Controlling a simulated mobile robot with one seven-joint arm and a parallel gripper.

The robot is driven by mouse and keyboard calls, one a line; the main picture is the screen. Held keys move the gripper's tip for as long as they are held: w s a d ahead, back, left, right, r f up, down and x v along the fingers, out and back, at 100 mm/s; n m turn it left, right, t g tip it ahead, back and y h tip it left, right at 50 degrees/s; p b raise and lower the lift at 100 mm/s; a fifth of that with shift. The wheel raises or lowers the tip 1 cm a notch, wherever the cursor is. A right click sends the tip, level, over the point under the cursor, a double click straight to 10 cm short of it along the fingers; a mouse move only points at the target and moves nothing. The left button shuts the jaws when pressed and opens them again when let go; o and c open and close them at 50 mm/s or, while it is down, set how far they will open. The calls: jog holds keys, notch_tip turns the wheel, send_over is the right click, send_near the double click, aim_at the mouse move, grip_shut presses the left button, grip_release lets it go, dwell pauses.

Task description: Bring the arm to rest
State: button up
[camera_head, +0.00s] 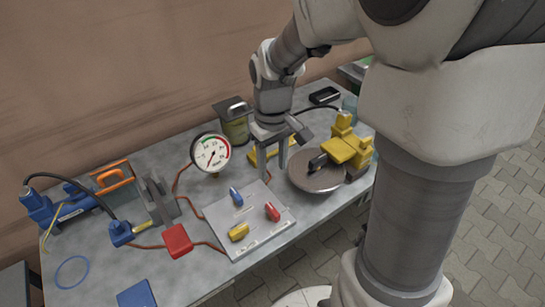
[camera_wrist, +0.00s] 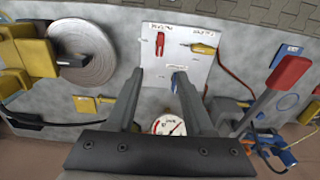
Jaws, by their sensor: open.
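My gripper (camera_head: 271,163) is at the end of my arm, above the workbench, pointing down between the valve panel and the round grey disc. In the wrist view its two fingers (camera_wrist: 158,88) are spread apart with nothing between them. Beyond the fingers shows the light panel (camera_wrist: 154,72) with a red, a yellow and a blue handle. In the head view this panel (camera_head: 219,222) lies in front of and to the left of my gripper. My arm reaches down from the upper right, its upper links filling the right of the view.
A pressure gauge (camera_head: 211,153) and a dark olive canister (camera_head: 233,124) stand at the back. The grey disc (camera_head: 318,171) and yellow clamp (camera_head: 345,150) are to the right. A red lever (camera_head: 177,241), hoses and blue tools (camera_head: 60,205) crowd the left. The paved floor (camera_head: 500,230) looks clear at right.

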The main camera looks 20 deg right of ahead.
jog(key=shift+r, duration=0.4)
jog(key=s+r+m+t+p, duration=0.3)
jog(key=s+r+t, duration=0.2)
jog(key=s+r, duration=0.8)
notch_tip(320, 180, up, 3)
jog(key=shift+s+f+m+t+p, duration=0.15)
jog(key=shift+s+m+t+p, duration=0.15)
jog(key=shift+m, duration=0.1)
dwell(2.6)
